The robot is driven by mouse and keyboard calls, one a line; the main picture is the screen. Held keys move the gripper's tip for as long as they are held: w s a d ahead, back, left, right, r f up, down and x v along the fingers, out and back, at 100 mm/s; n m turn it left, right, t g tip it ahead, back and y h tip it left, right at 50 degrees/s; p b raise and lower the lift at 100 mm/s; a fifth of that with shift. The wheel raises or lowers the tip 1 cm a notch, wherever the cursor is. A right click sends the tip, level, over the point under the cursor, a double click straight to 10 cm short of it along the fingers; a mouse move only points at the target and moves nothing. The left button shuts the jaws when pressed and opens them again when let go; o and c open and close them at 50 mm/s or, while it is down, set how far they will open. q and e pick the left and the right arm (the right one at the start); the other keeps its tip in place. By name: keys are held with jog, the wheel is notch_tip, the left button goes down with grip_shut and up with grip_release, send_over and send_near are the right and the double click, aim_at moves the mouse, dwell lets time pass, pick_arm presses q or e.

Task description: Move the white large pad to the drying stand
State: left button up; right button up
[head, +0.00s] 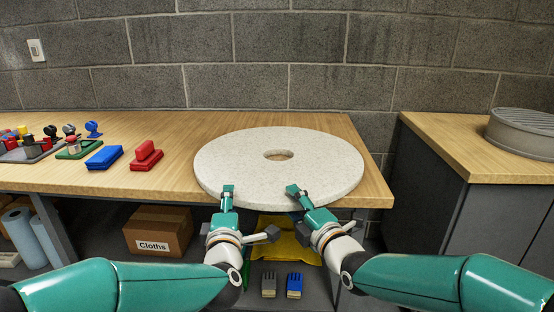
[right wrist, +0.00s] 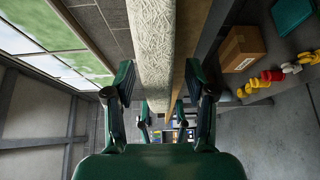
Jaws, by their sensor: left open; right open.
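The white large pad (head: 225,150) is a thick speckled disc with a central hole. It lies flat on the wooden table and overhangs its front edge. My left gripper (head: 228,195) and right gripper (head: 296,198) are at its front rim, each with one finger over the top face. Their lower fingers are mostly hidden beneath it. In the right wrist view the pad's edge (right wrist: 152,45) runs between the open fingers of my right gripper (right wrist: 160,85), with gaps visible. A round grey drum-like thing (head: 522,132), perhaps the drying stand, sits on the right cabinet.
The wooden table (head: 180,190) also holds blue (head: 104,158) and red (head: 146,156) blocks and several small tools at left. A gap separates it from the right cabinet (head: 440,140). A cardboard box (head: 158,225) marked Cloths and a yellow item (head: 278,245) are below.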

pick_arm(q)
jog(key=shift+w+a, duration=0.1)
jog(key=shift+w, duration=1.25)
pick_arm(e)
jog(key=shift+x, duration=1.35)
pick_arm(q)
jog(key=shift+s, duration=0.1)
grip_shut()
pick_arm(e)
jog(key=shift+d, duration=0.1)
grip_shut()
